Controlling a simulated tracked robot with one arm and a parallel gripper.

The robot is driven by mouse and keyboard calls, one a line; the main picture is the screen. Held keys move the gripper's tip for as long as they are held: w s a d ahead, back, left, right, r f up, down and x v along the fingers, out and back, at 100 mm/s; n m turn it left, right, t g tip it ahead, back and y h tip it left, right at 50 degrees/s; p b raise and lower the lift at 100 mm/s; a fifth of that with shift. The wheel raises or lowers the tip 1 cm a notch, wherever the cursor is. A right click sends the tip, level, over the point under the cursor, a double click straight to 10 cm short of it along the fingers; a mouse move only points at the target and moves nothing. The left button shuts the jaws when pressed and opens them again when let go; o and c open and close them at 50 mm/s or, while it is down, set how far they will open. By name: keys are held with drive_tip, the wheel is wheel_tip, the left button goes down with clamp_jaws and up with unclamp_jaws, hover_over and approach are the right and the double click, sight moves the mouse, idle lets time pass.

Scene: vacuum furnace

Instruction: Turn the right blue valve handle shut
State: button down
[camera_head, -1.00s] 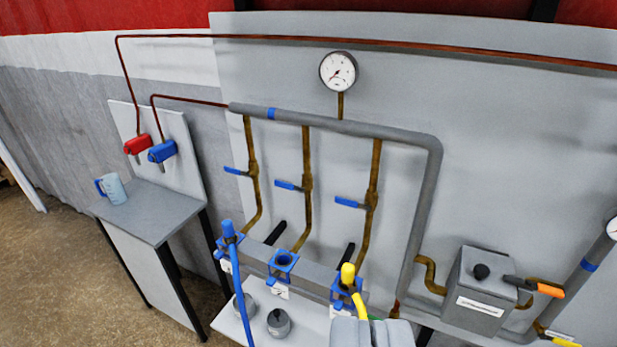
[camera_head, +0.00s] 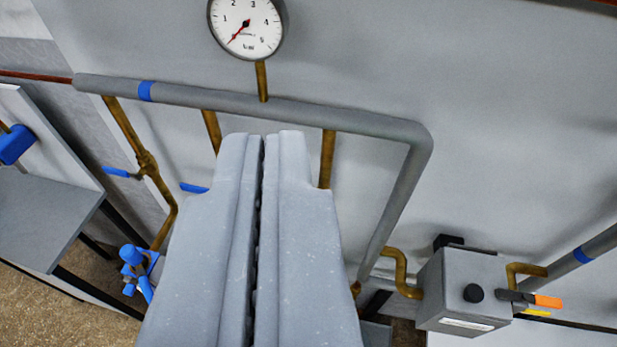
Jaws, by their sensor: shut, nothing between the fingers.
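My gripper (camera_head: 263,140) fills the lower middle of the view, its two grey fingers together with nothing between them. It covers the right blue valve handle and most of the right brass pipe (camera_head: 327,160), whose upper part shows just right of the fingertips. The tip of the middle blue handle (camera_head: 194,188) sticks out left of the fingers. The left blue handle (camera_head: 116,171) points left from its brass valve (camera_head: 148,163). I cannot tell whether my gripper touches the right handle.
A grey pipe (camera_head: 300,112) runs above and bends down at the right. A round gauge (camera_head: 246,26) sits above it. A grey box (camera_head: 465,290) with a black knob and an orange-tipped handle (camera_head: 547,301) stands at lower right. A blue fitting (camera_head: 132,257) is at lower left.

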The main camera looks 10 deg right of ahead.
drive_tip(key=w+a+f+m+y, duration=0.1)
drive_tip(key=w+a+f, duration=0.3)
drive_tip(key=w+f, duration=0.35)
drive_tip(key=w+a+f, duration=0.4)
drive_tip(key=w+f, duration=0.2)
drive_tip(key=f, duration=0.3)
drive_tip(key=w+d+f+m+h, duration=0.1)
drive_tip(key=d+f+m+h, duration=0.15)
drive_tip(key=f, duration=0.55)
drive_tip(key=w+d+f+m+h, duration=0.1)
drive_tip(key=d+f+m+h, duration=0.15)
drive_tip(key=f, duration=0.55)
drive_tip(key=w+d+f+n, duration=0.1)
drive_tip(key=w+d+f, duration=0.1)
drive_tip(key=w+f, duration=0.4)
drive_tip(key=shift+w+f+g+b, duration=0.3)
drive_tip(key=shift+w, duration=1.6)
drive_tip(key=shift+a+p, duration=0.1)
drive_tip(key=shift+p, duration=0.6)
